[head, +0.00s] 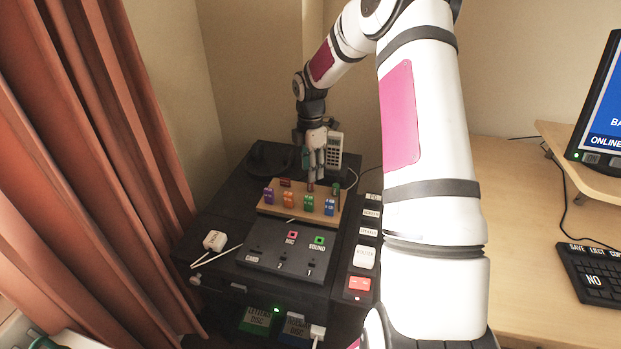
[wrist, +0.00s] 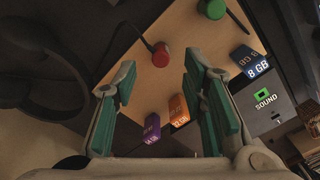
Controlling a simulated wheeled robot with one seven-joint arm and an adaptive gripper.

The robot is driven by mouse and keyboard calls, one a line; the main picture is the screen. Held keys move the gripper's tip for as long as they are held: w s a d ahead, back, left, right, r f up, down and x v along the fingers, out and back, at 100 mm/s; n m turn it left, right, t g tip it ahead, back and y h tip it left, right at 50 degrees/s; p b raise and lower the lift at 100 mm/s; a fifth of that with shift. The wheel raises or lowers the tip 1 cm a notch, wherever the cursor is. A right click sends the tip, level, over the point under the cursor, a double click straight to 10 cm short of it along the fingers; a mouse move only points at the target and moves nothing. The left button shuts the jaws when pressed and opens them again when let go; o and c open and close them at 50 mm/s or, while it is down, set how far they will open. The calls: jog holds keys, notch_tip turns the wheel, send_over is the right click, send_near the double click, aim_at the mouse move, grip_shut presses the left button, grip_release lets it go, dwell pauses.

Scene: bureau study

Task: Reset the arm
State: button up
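My white arm with magenta panels reaches from the right foreground to the back left in the head view. My gripper (head: 315,178) points down above the rear of a wooden board (head: 267,208). In the wrist view its green-padded fingers (wrist: 163,88) stand apart with nothing held between them. A purple stick (head: 268,195), an orange stick (head: 288,200), a green stick (head: 308,203) and a blue stick (head: 329,207) stand along the board's front. A red-capped piece (wrist: 161,54) and a green-capped piece (wrist: 213,9) are beyond the fingertips.
A white calculator-like device (head: 334,150) stands behind my gripper. A curtain (head: 75,150) hangs at the left. A desk (head: 525,230) with monitor (head: 603,100) and keyboard (head: 592,275) is at the right.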

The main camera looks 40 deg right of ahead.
jog(key=s+a+r+m, duration=0.1)
jog(key=s+a+r, duration=0.15)
jog(key=r, duration=0.25)
jog(key=s+a+r+m+h, duration=0.1)
jog(key=a+r, duration=0.2)
jog(key=r, duration=0.3)
jog(key=s+a+r+m, duration=0.1)
jog(key=s+a+r, duration=0.1)
jog(key=r, duration=0.3)
jog(key=s+a+r+m, duration=0.5)
jog(key=s+a+r, duration=0.25)
jog(key=s, duration=0.35)
jog(key=s+a+f+m+t+y, duration=0.1)
jog(key=s+a+m, duration=0.35)
jog(key=s, duration=0.65)
jog(key=s+a+f+m, duration=0.1)
jog(key=s+a+m, duration=0.35)
jog(key=s, duration=0.65)
notch_tip(320, 180, up, 16)
jog(key=t+p, duration=0.3)
jog(key=p, duration=1)
jog(key=shift+w+f+p, duration=0.15)
jog(key=shift+w+p, duration=0.1)
jog(key=shift+p, duration=0.15)
